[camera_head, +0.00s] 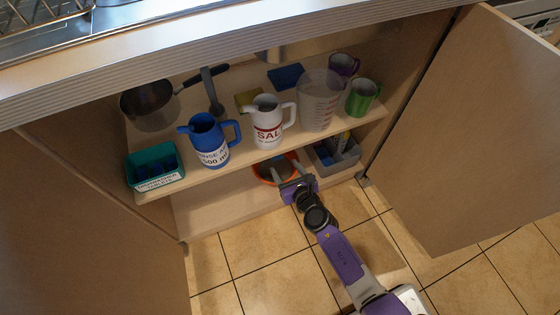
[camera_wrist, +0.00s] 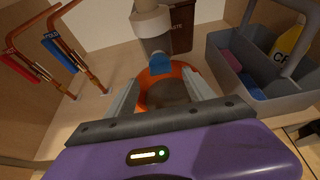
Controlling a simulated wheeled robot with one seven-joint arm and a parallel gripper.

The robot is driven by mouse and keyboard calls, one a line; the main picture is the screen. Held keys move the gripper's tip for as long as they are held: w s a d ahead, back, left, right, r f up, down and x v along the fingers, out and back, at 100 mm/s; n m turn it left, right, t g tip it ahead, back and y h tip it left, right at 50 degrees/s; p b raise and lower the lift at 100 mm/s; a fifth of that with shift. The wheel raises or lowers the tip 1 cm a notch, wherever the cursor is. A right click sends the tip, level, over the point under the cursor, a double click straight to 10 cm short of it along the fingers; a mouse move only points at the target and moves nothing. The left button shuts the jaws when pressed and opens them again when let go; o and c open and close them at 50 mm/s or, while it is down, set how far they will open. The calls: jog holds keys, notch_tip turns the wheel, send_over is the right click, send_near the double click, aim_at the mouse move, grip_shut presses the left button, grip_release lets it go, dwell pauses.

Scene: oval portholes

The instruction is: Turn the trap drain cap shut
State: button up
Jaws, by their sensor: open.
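In the wrist view the grey trap (camera_wrist: 153,24) hangs down at the top middle, with a blue drain cap (camera_wrist: 160,64) at its lower end. My gripper (camera_wrist: 162,76) is open, its two pale fingers reaching forward on either side of the line to the cap. The cap shows between and just past the fingertips; I cannot tell whether they touch it. Nothing is held. In the head view my gripper (camera_head: 287,168) reaches in under the shelf, and the shelf and jugs hide the cap there.
An orange basin (camera_wrist: 190,78) sits below the cap. A grey caddy (camera_wrist: 262,107) with bottles stands right; copper pipes with red and blue handles (camera_wrist: 58,55) stand left. A brown bin (camera_wrist: 181,22) is behind. The shelf (camera_head: 238,153) with jugs is overhead; an open door (camera_head: 480,130) stands right.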

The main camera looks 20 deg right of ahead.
aim_at(278, 158)
jog(key=b+x, duration=0.1)
jog(key=x, duration=0.4)
jog(key=shift+b, duration=0.4)
grip_shut()
